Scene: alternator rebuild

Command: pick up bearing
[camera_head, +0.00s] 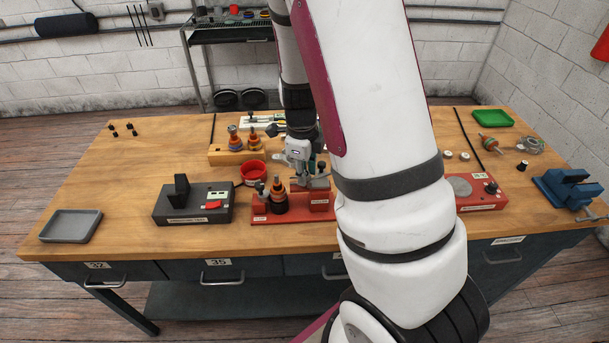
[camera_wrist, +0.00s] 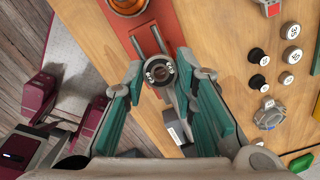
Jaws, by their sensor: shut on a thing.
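A small grey ring-shaped bearing (camera_wrist: 159,72) sits between the fingertips in the wrist view. My gripper (camera_wrist: 160,74) is shut on it, with its teal-padded fingers on either side. In the head view my gripper (camera_head: 307,178) is low over the right part of the red fixture (camera_head: 290,210), and the bearing cannot be made out there. The same fixture shows in the wrist view (camera_wrist: 171,20), with two metal rails reaching toward the bearing. I cannot tell whether the bearing still touches the fixture.
An orange-and-black part (camera_head: 278,195) stands on the fixture's left. A red bowl (camera_head: 253,173) and a dark tester (camera_head: 193,205) are left of it. A grey tray (camera_head: 70,226) lies at the far left, a blue vise (camera_head: 568,190) at the far right. The left tabletop has free room.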

